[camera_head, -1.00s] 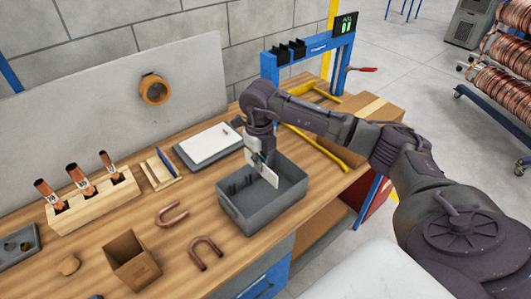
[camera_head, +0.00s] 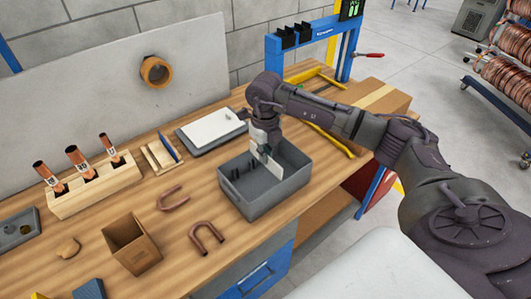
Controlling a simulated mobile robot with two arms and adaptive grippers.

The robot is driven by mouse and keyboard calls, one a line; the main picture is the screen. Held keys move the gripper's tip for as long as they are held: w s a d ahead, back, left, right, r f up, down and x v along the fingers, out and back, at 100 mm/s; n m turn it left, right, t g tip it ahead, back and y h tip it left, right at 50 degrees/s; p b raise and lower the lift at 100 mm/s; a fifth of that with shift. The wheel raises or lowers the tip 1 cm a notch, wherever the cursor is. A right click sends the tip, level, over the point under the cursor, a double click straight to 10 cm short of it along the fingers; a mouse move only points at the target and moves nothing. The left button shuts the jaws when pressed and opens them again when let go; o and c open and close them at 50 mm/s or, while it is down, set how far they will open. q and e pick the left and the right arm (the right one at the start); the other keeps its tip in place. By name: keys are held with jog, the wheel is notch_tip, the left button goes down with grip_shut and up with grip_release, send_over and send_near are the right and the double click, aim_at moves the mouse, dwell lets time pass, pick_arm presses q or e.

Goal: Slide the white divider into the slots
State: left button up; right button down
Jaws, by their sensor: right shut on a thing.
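The white divider (camera_head: 267,170) is a thin flat plate, held upright over the grey bin (camera_head: 262,208). My right gripper (camera_head: 264,152) is shut on the upper part of the divider and points down. The divider's lower part is at the bin's opening; I cannot tell whether its lower edge is in a slot. Dark slot ribs (camera_head: 240,168) show along the bin's far-left inner wall. My left gripper is not in view.
Two bent copper pipes (camera_head: 207,238) lie left of the bin. A wooden block with copper tubes (camera_head: 95,189), a cardboard box (camera_head: 131,243) and a tray with a white top (camera_head: 212,128) stand on the bench. Yellow-handled tools (camera_head: 331,140) lie behind the bin.

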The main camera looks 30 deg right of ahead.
jog(key=shift+f+b, duration=0.8)
jog(key=shift+f, duration=0.65)
jog(key=shift+b, duration=0.3)
dwell(0.5)
jog(key=shift+f+b, duration=2.45)
jog(key=shift+f, duration=0.6)
jog(key=c, duration=1.2)
grip_release()
jog(key=shift+r, duration=0.1)
jog(key=shift+c, duration=0.2)
notch_tip(320, 180, up, 12)
